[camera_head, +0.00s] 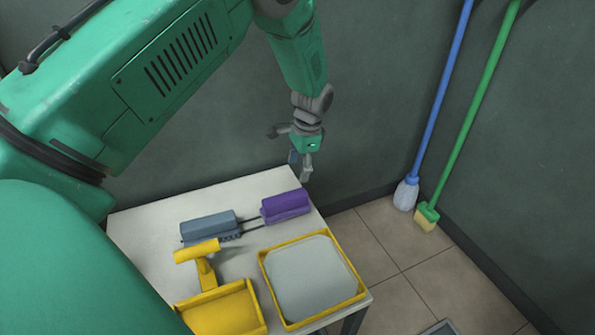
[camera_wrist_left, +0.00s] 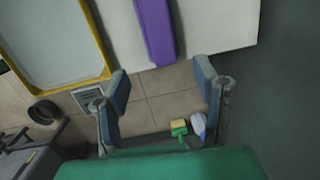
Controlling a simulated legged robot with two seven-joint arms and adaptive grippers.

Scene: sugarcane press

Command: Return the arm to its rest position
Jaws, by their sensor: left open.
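My left arm reaches in from the left in the head view, and its gripper (camera_head: 300,168) hangs above the far right corner of the white table (camera_head: 150,222). In the left wrist view the gripper (camera_wrist_left: 162,88) has its two fingers wide apart with nothing between them. The purple block-like object (camera_head: 285,206) lies on the table just below and in front of the gripper; it also shows in the left wrist view (camera_wrist_left: 155,30). My right gripper is not seen in either view.
A blue-grey block (camera_head: 208,227), a yellow dustpan-like tool (camera_head: 222,308) and a yellow-rimmed tray (camera_head: 267,262) are on the table. A blue-handled mop (camera_head: 438,100) and a green-handled broom (camera_head: 470,120) lean on the right wall.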

